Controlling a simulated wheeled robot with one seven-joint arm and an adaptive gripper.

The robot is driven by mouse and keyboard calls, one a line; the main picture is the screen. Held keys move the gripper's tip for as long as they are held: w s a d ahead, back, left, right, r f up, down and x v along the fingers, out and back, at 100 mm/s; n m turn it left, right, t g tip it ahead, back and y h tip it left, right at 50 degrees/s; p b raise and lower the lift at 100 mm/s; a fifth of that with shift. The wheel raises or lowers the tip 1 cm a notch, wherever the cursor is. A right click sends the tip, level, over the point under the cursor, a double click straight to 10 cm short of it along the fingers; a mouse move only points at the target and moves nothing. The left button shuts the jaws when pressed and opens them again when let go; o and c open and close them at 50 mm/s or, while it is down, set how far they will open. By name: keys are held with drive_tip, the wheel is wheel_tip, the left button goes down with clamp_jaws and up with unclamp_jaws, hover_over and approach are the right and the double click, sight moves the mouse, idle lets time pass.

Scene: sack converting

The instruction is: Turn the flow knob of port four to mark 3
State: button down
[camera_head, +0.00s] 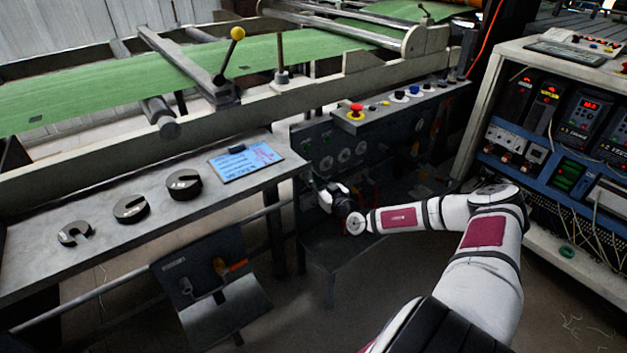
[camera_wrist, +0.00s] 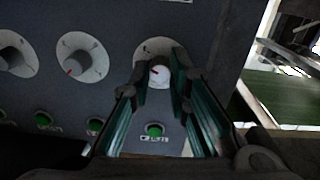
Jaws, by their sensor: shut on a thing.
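In the wrist view a dark panel (camera_wrist: 110,20) carries round pale dials with knobs. My gripper (camera_wrist: 160,72) is shut on the rightmost visible knob (camera_wrist: 159,77), which has a light face and a small red mark. The fingers stand on either side of it and cover much of its dial (camera_wrist: 152,46). The dial's numbers are too small and hidden to read, so I cannot tell the setting. A green round light or button (camera_wrist: 155,130) with a blurred label sits below. In the head view my gripper (camera_head: 318,188) is at the panel's lower left part.
Two more knobs, a middle one (camera_wrist: 75,65) and a left one (camera_wrist: 10,60), are on the same panel. Above it is a ledge with a red button (camera_head: 356,108). Left is a bench (camera_head: 100,235) with dark slotted discs (camera_head: 184,184). An electrical cabinet (camera_head: 560,150) stands right.

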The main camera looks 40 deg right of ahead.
drive_tip(key=shift+f+m, duration=0.15)
drive_tip(key=shift+m, duration=1.35)
drive_tip(key=c, duration=1.5)
unclamp_jaws()
drive_tip(key=shift+s, duration=0.1)
drive_tip(key=s, duration=1.2)
